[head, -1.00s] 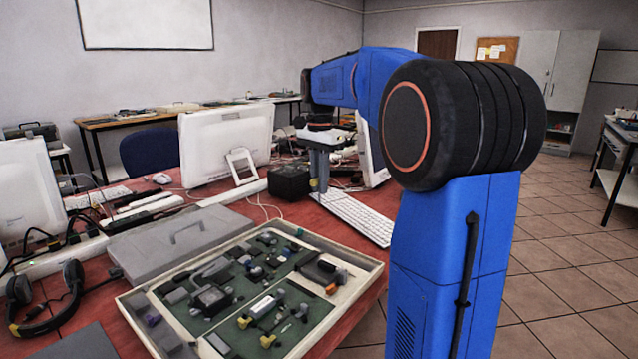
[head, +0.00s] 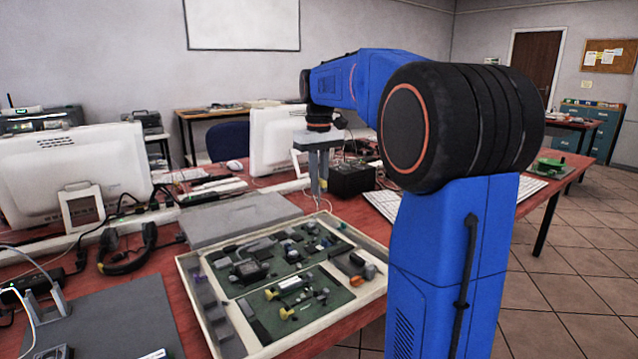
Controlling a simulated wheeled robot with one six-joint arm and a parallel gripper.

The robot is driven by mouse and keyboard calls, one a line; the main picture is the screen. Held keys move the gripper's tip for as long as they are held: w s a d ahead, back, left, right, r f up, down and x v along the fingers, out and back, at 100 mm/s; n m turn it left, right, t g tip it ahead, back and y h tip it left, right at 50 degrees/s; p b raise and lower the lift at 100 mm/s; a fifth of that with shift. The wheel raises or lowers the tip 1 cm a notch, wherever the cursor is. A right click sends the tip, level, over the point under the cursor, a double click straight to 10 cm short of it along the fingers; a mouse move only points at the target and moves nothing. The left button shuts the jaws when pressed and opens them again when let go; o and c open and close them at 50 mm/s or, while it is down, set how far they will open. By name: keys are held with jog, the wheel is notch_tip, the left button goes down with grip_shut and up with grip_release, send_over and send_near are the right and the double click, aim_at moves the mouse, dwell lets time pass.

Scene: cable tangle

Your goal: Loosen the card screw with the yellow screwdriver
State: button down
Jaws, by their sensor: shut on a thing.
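My gripper (head: 318,172) points down at the end of my raised blue arm, above the far side of the tray. It is shut on a small yellowish thing between its fingertips, which looks like the yellow screwdriver, mostly hidden by the fingers. The thing hangs clear of the tray's parts. I cannot make out the card screw. A green board-like thing (head: 548,167) lies at the right on the red table, too small to show a screw.
An open tray (head: 377,246) with green panels and several small parts lies in front. A closed grey case (head: 235,217), headphones (head: 128,250), monitors (head: 75,165), a black box (head: 351,178) and a keyboard (head: 383,204) crowd the red table. Tiled floor (head: 560,270) is free at right.

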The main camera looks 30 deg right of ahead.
jog(key=shift+a+n, duration=0.35)
jog(key=shift+n, duration=0.05)
send_over(316, 232)
jog(key=shift+w+d+f, duration=0.15)
jog(key=shift+f, duration=1.85)
jog(key=shift+w+d+f, duration=0.1)
jog(key=shift+w+f, duration=0.05)
jog(key=shift+f, duration=1.85)
jog(key=shift+f, duration=0.5)
jog(key=shift+n, duration=0.3)
jog(key=n, duration=0.3)
jog(key=shift+n, duration=1.3)
